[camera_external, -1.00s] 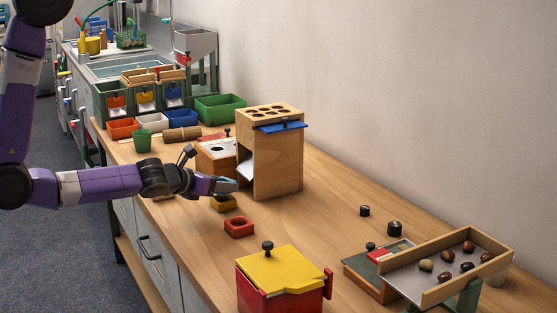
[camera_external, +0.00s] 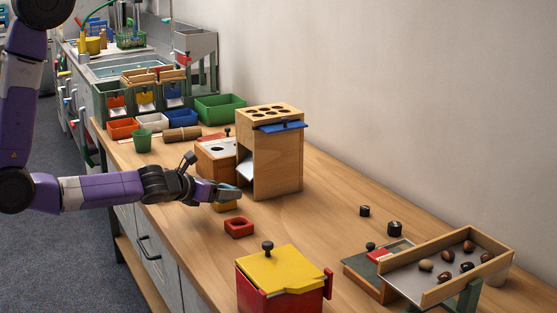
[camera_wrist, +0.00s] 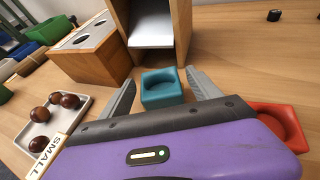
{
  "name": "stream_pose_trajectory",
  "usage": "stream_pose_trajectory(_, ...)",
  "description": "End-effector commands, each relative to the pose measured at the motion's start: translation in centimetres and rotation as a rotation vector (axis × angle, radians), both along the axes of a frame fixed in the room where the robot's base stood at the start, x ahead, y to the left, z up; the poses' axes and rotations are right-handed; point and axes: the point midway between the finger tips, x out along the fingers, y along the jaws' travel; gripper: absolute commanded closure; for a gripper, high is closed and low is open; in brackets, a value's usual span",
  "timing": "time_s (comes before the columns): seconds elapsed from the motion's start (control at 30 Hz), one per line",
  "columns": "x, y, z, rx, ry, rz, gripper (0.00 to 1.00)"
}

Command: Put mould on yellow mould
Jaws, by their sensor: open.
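A teal mould (camera_wrist: 161,88), square with a round hollow, sits between the two fingers of my gripper (camera_wrist: 160,80) in the wrist view. My gripper is open, with a finger on either side of the mould. In the external view my gripper (camera_external: 230,193) is just above a yellow mould (camera_external: 226,207) on the bench and hides most of it. The teal mould seems to be on the yellow one, but the contact is hidden. A red mould (camera_external: 239,227) lies in front, and shows in the wrist view (camera_wrist: 280,122) to the right.
A wooden cabinet (camera_external: 277,165) with an open front stands close behind my gripper. A tray of chestnuts (camera_wrist: 40,135) marked SMALL is at left in the wrist view. A red box with yellow lid (camera_external: 280,270) stands nearer.

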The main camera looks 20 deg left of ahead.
Motion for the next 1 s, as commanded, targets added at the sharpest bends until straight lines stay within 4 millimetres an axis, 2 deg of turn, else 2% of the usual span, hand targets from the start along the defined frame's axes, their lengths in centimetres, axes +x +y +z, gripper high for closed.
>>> stream_pose_trajectory(0.17,-2.0,0.9,0.8,0.002,0.000,-0.001,0.28)
stream_pose_trajectory(0.5,-7.7,3.3,3.3,0.001,0.002,0.000,0.28)
stream_pose_trajectory(0.8,-10.1,4.3,4.5,-0.006,0.004,0.003,0.28)
stream_pose_trajectory(0.93,-10.9,5.5,4.7,-0.118,0.062,0.065,0.28)
stream_pose_trajectory(1.0,-11.7,6.8,4.9,-0.262,0.131,0.141,0.28)
